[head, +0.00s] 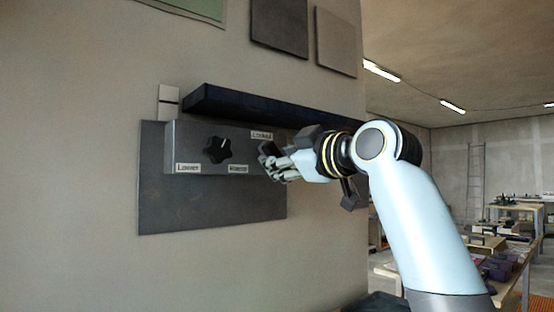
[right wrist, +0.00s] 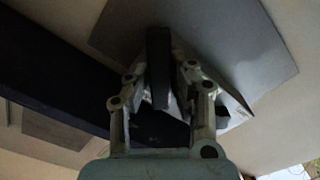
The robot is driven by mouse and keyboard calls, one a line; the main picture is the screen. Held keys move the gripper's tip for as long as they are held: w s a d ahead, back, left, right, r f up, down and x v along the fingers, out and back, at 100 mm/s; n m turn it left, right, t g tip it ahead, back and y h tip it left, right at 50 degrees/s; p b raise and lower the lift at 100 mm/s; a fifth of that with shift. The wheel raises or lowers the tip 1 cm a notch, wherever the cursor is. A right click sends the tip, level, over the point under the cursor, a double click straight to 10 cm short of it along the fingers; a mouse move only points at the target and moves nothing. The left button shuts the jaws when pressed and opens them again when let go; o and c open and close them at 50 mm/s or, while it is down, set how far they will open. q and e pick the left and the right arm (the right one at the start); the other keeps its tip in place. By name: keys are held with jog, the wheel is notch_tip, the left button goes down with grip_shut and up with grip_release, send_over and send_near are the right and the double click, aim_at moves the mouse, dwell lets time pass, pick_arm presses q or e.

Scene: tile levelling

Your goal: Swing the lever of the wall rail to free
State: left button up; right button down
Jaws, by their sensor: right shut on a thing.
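The wall rail (head: 260,108) is a long dark bar on the wall, above a grey box (head: 200,140) with a black knob (head: 218,149). My right gripper (head: 271,160) is at the right end of this box, below the rail. In the right wrist view its fingers (right wrist: 160,88) are shut on a dark upright bar, which I take as the lever (right wrist: 158,45). In the head view the gripper hides most of the lever, so I cannot read its angle. The rail also shows in the right wrist view (right wrist: 45,95). My left gripper is out of view.
Small labels sit on the box, one upper right (head: 261,134) seeming to read "Locked". A dark backing plate (head: 215,212) lies behind the box. Square tiles (head: 279,25) are on the wall above. Beyond the wall's right edge are tables (head: 520,210) with objects.

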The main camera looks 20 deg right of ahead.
jog(key=n, duration=0.2)
jog(key=shift+d+r+n, duration=0.2)
jog(key=shift+n, duration=0.2)
jog(key=shift+w+d+r+n, duration=0.1)
jog(key=shift+r+n, duration=0.1)
jog(key=shift+n, duration=0.7)
jog(key=shift+d+r+n, duration=0.1)
jog(key=shift+r+n, duration=0.05)
jog(key=shift+n, duration=0.75)
jog(key=c, duration=1.2)
grip_release()
jog(key=v, duration=1.2)
